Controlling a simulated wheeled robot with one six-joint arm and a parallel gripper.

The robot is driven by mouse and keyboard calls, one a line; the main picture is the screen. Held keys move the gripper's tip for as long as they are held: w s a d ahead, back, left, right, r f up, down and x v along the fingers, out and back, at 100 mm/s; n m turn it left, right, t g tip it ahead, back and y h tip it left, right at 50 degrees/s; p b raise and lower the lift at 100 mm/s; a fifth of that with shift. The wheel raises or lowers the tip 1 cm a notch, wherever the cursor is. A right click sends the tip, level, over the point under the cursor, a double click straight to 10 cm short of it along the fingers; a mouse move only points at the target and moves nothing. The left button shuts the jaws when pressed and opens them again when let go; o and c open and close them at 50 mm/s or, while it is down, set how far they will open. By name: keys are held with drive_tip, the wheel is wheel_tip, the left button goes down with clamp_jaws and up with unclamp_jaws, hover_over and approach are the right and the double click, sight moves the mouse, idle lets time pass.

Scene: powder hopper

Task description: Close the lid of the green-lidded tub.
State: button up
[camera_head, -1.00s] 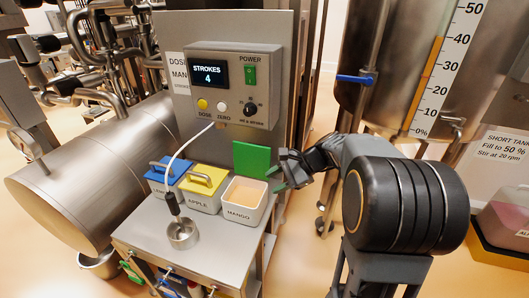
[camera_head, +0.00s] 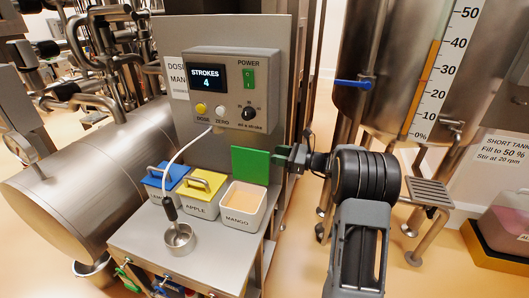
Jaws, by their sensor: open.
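The tub labelled MANGO (camera_head: 240,212) stands on the metal table with its green lid (camera_head: 250,165) raised upright at its back edge. Pale powder shows inside the open tub. My gripper (camera_head: 282,158) is just right of the raised lid, at about its height. Its green-tipped fingers are small here, and I cannot tell whether they touch the lid's edge. The gripper is open and appears to hold nothing.
A tub with a yellow lid (camera_head: 203,191) and one with a blue lid (camera_head: 168,177) stand to the left, both closed. A metal cup (camera_head: 179,239) sits in front, under a white hose. The control box (camera_head: 221,88) reads STROKES 4.

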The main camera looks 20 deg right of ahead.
sight(265, 152)
drive_tip(key=shift+x, duration=2.65)
drive_tip(key=shift+c, duration=0.2)
clamp_jaws()
